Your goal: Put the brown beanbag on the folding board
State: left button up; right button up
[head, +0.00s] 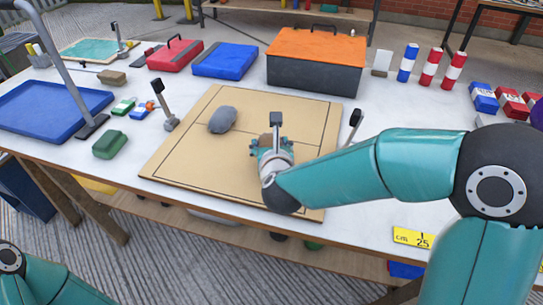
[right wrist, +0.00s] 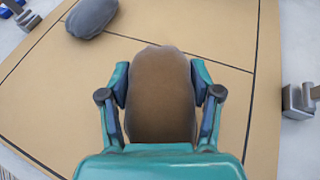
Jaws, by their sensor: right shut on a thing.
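The folding board (head: 185,155) is a flat tan panel with dark lines, lying on the white table; it also fills most of the right wrist view (right wrist: 60,120). The brown beanbag (right wrist: 160,95) sits between the fingers of my right gripper (right wrist: 160,98), which is shut on it over the board. In the head view my right gripper (head: 272,150) hides most of the beanbag. I cannot tell whether the beanbag touches the board. My left gripper is out of view; only part of my left arm shows at the bottom left of the head view.
A grey beanbag (head: 222,119) lies on the board, left of my right gripper. A green beanbag (head: 110,144) and a blue tray (head: 45,108) are at the left. An orange-lidded box (head: 316,75) stands behind the board. Upright clamps (head: 163,105) stand beside it.

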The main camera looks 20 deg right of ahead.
notch_tip(320, 180, down, 3)
jog(key=shift+f, duration=0.15)
jog(key=o, duration=1.6)
jog(key=shift+b, duration=0.3)
jog(key=v, duration=1)
jog(key=shift+s+a+r, duration=0.1)
jog(key=shift+s+r, duration=0.15)
jog(key=shift+s, duration=0.05)
jog(key=shift+s+r+p, duration=0.15)
jog(key=shift+s+p, duration=0.15)
jog(key=shift+s, duration=0.35)
